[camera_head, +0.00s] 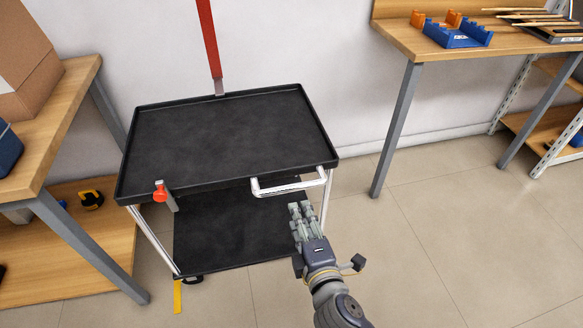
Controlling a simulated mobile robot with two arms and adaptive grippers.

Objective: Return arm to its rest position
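My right gripper (301,207) reaches in from the bottom right, in front of the cart's front right side and near the white handle (290,187). Its fingers look close together and point away from me. No object shows between them, but I cannot tell whether they are open or shut. My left gripper is not in view.
A black two-tier cart (230,130) stands ahead, its top tray empty. A wooden table (75,85) with a cardboard box (25,65) is at left. Another table (400,38) holds a blue holder (458,38) at right. Open floor (450,220) lies right of the cart.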

